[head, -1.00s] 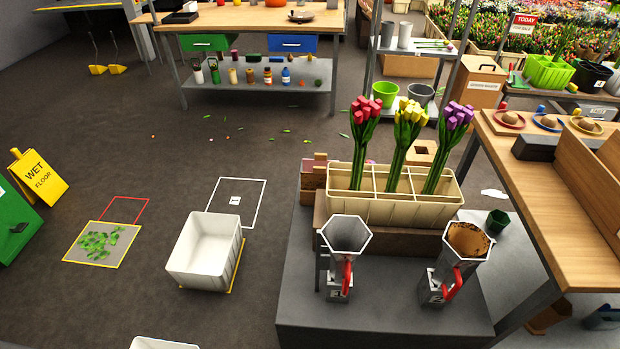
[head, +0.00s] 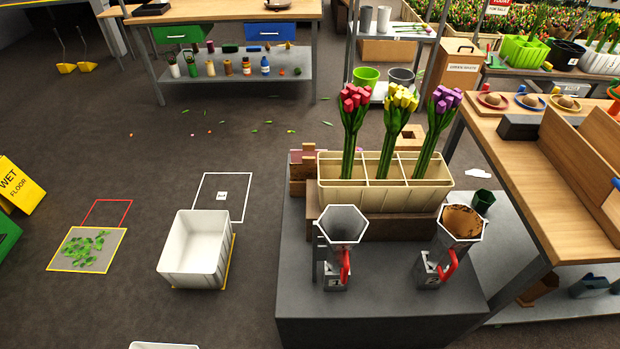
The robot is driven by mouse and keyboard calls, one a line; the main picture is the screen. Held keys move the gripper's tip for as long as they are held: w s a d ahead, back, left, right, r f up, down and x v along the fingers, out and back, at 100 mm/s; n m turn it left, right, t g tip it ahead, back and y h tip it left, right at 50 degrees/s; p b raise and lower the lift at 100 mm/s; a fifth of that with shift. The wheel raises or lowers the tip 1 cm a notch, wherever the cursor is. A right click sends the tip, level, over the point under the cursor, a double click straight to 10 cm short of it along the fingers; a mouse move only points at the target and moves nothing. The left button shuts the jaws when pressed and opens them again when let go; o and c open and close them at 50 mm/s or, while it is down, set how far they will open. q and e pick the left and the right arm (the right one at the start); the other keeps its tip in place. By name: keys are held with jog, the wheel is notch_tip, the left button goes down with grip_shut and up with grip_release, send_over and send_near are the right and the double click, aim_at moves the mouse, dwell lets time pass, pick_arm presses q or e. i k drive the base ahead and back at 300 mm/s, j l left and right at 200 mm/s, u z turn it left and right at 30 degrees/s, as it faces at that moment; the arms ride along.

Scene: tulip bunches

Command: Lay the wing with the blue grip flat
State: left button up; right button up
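Wooden boards stand tilted on the wooden bench (head: 500,150) at the right: a nearer board (head: 572,165) and one behind it (head: 605,135). They run off or close to the right edge of the picture. A small blue piece (head: 616,184) shows at the right edge beside the boards. I cannot tell whether it is the blue grip or which board it belongs to. Neither of my grippers is in view.
A grey stand (head: 380,310) holds a cream divided box (head: 335,198) with tulip bunches and two metal funnels (head: 342,225). A white bin (head: 196,248) stands on the floor at left.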

aim_at(598, 178)
jog(key=k+l, duration=0.1)
jog(key=l, duration=1.2)
jog(key=k+l, duration=0.1)
jog(key=l, duration=2.55)
jog(key=k, duration=0.05)
